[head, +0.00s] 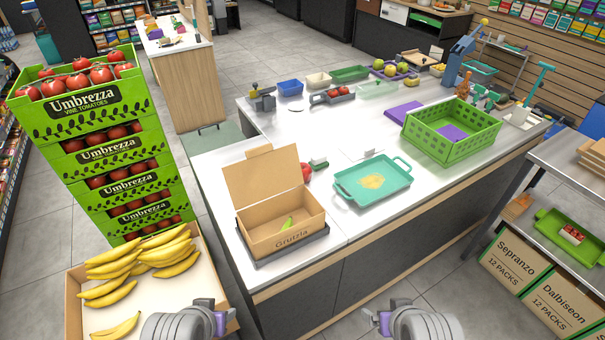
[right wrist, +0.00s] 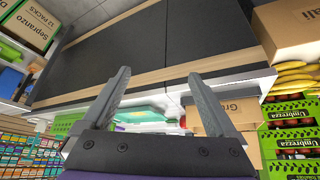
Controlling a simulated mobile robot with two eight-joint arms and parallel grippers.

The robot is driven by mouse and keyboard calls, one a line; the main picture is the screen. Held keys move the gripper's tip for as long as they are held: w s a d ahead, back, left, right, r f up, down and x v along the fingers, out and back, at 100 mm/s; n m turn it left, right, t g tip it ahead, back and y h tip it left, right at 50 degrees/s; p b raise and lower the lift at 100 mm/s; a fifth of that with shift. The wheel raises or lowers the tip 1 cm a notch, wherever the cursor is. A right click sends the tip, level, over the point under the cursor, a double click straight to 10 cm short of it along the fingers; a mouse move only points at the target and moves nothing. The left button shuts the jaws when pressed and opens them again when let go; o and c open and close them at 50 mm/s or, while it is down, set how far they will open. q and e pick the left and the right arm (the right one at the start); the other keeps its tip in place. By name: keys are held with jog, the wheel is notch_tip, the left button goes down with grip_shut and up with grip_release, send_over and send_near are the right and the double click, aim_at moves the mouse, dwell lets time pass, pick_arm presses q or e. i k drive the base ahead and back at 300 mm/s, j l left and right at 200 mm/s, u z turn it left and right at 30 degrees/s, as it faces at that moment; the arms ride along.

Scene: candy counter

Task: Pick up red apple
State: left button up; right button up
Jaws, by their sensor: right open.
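A red apple (head: 306,172) sits on the white counter, just right of the open cardboard box (head: 277,243). The box hides part of its left side. Beside the apple, on its right, is a small green and dark item (head: 319,163). My left gripper (head: 222,322) is low in the head view, in front of the counter, and its fingers cannot be made out. My right gripper (head: 378,320) is also low, in front of the counter. In the right wrist view its two fingers (right wrist: 160,76) are spread with nothing between them.
A teal tray (head: 345,191) lies right of the apple, and a green crate (head: 413,141) stands beyond it. Stacked tomato crates (head: 125,170) and a banana box (head: 75,300) stand left of the counter. A metal shelf (head: 575,165) is at right.

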aim_at(306, 169)
jog(key=i+l, duration=0.15)
jog(key=l, duration=0.25)
jog(key=i+l+u, duration=0.15)
jog(key=l, duration=0.2)
jog(key=i+l, duration=0.1)
jog(key=l, duration=0.3)
jog(key=i+l+u, duration=0.15)
jog(key=l, duration=0.25)
jog(key=i+l+u, duration=0.1)
jog(key=l, duration=0.25)
jog(key=i+l+u, duration=0.1)
jog(key=i+l, duration=0.15)
jog(key=i, duration=0.15)
